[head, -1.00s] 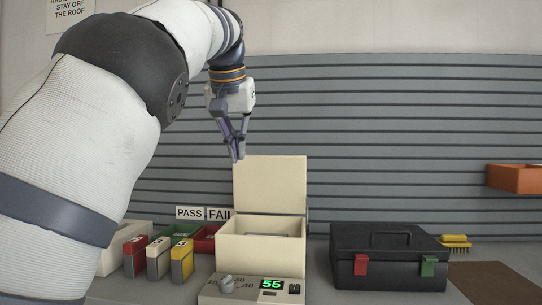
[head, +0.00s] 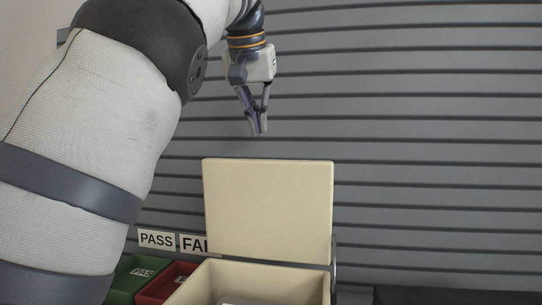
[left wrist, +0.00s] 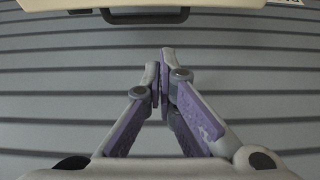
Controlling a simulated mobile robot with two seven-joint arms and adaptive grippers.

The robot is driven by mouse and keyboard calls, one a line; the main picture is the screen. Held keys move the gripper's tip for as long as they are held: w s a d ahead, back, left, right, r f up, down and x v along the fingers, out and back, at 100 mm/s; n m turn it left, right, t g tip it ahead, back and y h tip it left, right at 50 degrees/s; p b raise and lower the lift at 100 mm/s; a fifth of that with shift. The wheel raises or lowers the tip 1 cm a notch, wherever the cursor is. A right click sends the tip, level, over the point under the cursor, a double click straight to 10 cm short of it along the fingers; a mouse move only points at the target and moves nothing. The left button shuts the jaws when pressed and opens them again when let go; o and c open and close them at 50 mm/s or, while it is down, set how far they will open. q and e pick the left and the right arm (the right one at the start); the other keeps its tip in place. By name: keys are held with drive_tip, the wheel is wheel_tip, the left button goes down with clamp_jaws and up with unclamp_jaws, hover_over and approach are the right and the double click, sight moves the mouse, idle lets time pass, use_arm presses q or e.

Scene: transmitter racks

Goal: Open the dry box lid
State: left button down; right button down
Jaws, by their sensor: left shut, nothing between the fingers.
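The dry box is cream coloured; its open bin (head: 310,283) shows at the bottom of the head view. Its lid (head: 268,208) stands upright at the back of the bin, so the box is open. Something pale lies inside, mostly cut off by the frame edge. My left gripper (head: 259,133) is shut and empty, just above the lid's top edge and apart from it in the picture. The left wrist view shows its fingertips (left wrist: 160,60) together, with a cream panel with a dark handle (left wrist: 145,17) at the top edge. My right gripper is not in view.
A green bin (head: 122,284) and a red bin (head: 160,287) stand left of the box, near PASS (head: 157,239) and FAIL (head: 194,244) labels. A black case (head: 440,297) barely shows at lower right. A grey slatted wall (head: 440,150) stands behind.

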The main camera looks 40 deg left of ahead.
use_arm(q)
drive_tip(key=x, duration=0.9)
drive_tip(key=shift+s+f, duration=0.2)
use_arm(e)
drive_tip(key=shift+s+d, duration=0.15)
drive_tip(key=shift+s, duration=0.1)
use_arm(q)
drive_tip(key=shift+d, duration=0.1)
